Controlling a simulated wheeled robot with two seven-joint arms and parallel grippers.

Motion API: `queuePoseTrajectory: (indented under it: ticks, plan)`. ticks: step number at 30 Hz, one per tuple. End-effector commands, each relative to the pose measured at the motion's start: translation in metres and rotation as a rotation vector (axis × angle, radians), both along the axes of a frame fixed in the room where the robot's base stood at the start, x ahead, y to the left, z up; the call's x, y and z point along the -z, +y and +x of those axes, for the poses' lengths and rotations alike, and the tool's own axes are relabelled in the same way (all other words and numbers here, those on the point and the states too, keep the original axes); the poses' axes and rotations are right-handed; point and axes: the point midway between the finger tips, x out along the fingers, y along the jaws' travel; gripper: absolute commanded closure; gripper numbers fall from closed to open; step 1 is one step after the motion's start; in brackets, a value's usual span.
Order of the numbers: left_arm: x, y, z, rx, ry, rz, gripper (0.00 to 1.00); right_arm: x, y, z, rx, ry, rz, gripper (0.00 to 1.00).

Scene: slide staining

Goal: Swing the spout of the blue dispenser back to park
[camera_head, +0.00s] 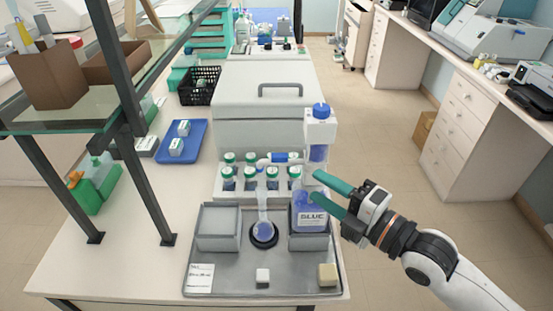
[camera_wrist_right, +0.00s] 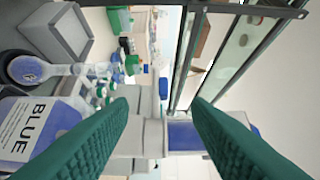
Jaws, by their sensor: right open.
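The blue dispenser (camera_head: 320,130) is a white holder with a blue cap and blue liquid, standing behind the labelled BLUE bottle (camera_head: 309,220). Its spout (camera_head: 281,158), a tube with a blue section, points left, its white end above the neck of the round flask (camera_head: 263,230). My right gripper (camera_head: 316,186) has green fingers, open and empty, just in front of and below the dispenser, near the bottle's top. In the right wrist view the dispenser (camera_wrist_right: 185,135) shows between and beyond the fingers, with the BLUE bottle (camera_wrist_right: 40,130) at left. My left gripper is not in view.
A metal tray (camera_head: 230,285) holds grey bins (camera_head: 218,228), the flask and small blocks. Several green-capped bottles (camera_head: 228,172) stand behind it, before a large white box (camera_head: 255,100). A glass-shelved rack (camera_head: 130,130) rises at left.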

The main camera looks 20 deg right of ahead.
Motion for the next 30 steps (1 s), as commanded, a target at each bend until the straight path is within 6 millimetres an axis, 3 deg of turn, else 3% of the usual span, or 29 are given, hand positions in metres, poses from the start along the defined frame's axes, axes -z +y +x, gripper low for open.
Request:
queuePoseTrajectory:
  ticks: [7, 9, 18, 30]
  plan:
    - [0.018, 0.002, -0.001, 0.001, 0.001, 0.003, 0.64, 0.002, 0.013, 0.024, 0.0, -0.005, 0.005, 0.55]
    - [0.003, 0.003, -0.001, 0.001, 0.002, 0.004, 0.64, -0.005, 0.019, 0.038, 0.004, 0.0, 0.009, 0.55]
    - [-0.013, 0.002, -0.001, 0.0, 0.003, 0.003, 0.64, -0.002, 0.047, 0.086, 0.001, 0.003, 0.007, 0.55]
    - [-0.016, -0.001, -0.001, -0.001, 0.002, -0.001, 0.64, 0.001, 0.056, 0.1, 0.0, 0.002, 0.002, 0.55]
